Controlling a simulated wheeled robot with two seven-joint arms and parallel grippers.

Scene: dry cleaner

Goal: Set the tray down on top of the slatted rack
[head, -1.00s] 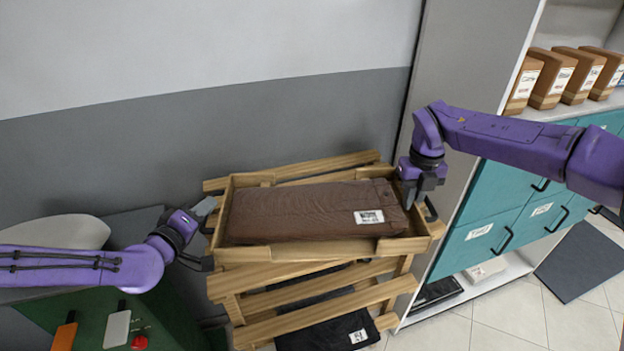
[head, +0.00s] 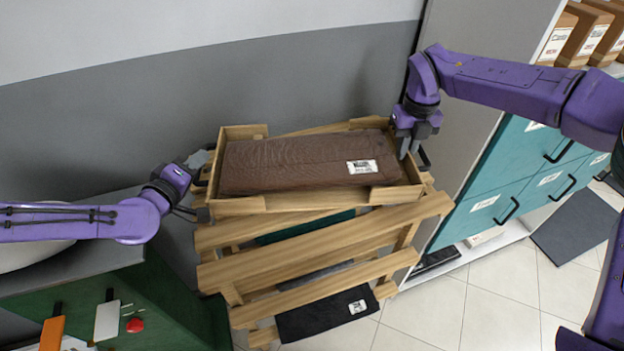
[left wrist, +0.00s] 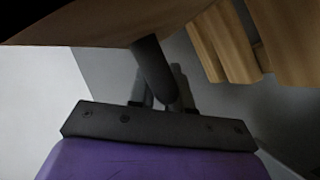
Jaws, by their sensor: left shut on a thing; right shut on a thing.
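The wooden tray (head: 240,207) holds a folded brown cloth with a white label (head: 290,165). The tray is over the back part of the slatted rack (head: 320,245) in the head view; I cannot tell whether it touches the slats. My left gripper (head: 203,185) is shut on the tray's left end. My right gripper (head: 412,150) is shut on the tray's right end. In the left wrist view, a dark handle-like bar (left wrist: 152,70) stands between the fingers under a brown surface, with rack slats at upper right.
A green machine (head: 150,300) with a red button stands at the lower left. A teal drawer cabinet (head: 500,190) with boxes on its shelf stands at the right. A dark folded cloth (head: 325,315) lies low in the rack. A grey wall is behind.

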